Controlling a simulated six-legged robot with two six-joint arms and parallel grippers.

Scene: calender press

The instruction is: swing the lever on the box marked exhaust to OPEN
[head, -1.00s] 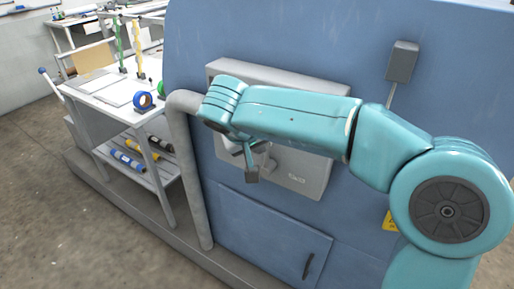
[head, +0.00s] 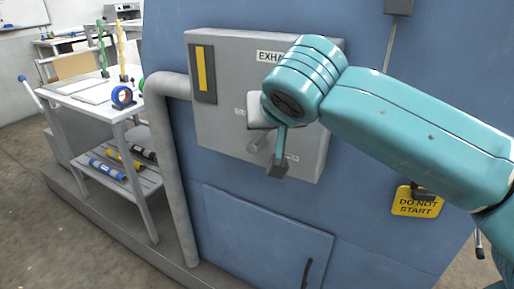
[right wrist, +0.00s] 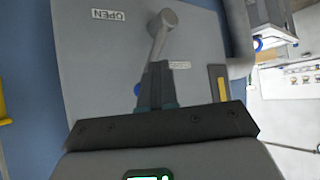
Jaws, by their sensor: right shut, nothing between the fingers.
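The grey exhaust box (head: 220,125) is on the blue machine in the head view, its "EXHA…" label partly behind my right arm. Its grey lever (head: 257,146) shows just left of my right gripper (head: 279,165). In the right wrist view the lever (right wrist: 160,34) is a short bar with a round end, just beyond the shut, empty fingers (right wrist: 156,75). I cannot tell whether they touch it. The OPEN label (right wrist: 107,14) is left of the lever's round end. A second, unreadable label (right wrist: 180,65) is right of the fingers. My left gripper is not in view.
A grey pipe (head: 164,150) runs down left of the box. A yellow "DO NOT START" sign (head: 416,207) hangs to the right. A white table (head: 140,103) with rolls on its lower shelf stands at the left. A cabinet door (head: 255,235) is below the box.

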